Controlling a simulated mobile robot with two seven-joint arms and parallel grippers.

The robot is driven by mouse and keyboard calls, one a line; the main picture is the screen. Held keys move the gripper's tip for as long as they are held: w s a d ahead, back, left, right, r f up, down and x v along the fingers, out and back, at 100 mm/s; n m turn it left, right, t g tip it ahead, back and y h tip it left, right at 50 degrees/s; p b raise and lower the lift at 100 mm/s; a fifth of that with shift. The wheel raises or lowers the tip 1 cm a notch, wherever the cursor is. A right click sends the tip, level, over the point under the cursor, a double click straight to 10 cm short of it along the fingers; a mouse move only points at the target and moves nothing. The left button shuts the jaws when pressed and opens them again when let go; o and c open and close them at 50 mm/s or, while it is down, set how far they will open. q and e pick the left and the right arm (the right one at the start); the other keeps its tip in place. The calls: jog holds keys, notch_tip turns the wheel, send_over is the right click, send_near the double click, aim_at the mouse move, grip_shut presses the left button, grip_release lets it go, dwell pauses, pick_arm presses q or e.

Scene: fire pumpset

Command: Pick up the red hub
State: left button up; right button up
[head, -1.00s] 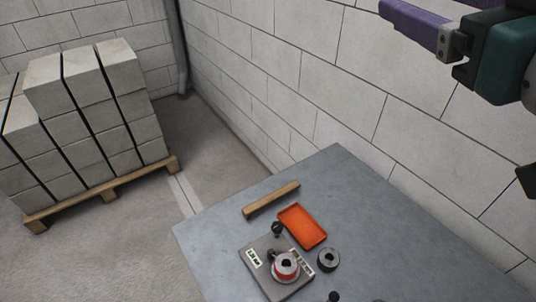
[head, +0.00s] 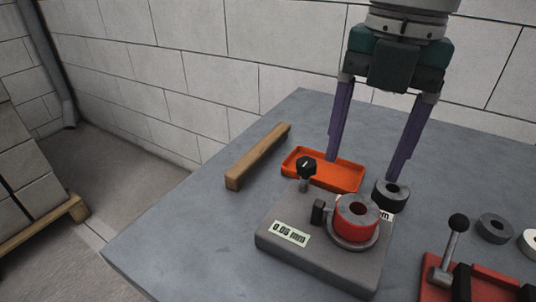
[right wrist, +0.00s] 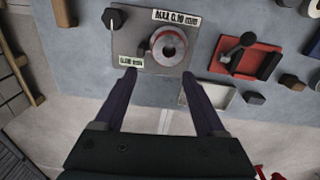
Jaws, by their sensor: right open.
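The red hub (head: 352,222), a short red cylinder with a grey top and a dark centre hole, sits on the grey gauge fixture (head: 290,252). In the right wrist view the hub (right wrist: 160,38) shows from above with a grey ring face. My right gripper (head: 362,168) points down, its purple fingers wide apart, above the table near the hub. In the right wrist view my right gripper (right wrist: 158,74) has nothing between its fingers, and the hub lies just beyond the tips. My left gripper is out of view.
An orange tray (head: 335,178) and a wooden bar (head: 258,157) lie behind the fixture. A dark ring (head: 390,194) stands just behind the hub. A red lever fixture (head: 435,272) and a grey ring (head: 495,228) are to the right.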

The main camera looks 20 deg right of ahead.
send_over(358, 208)
jog(key=shift+h, duration=0.3)
jog(key=f, duration=0.4)
jog(key=shift+s+a+f, duration=0.2)
jog(key=shift+s+a, duration=0.2)
notch_tip(358, 208, down, 6)
jog(key=shift+s+r, duration=0.1)
jog(key=shift+r, duration=0.05)
jog(key=shift+a, duration=0.1)
grip_shut()
jog(key=shift+r, duration=0.1)
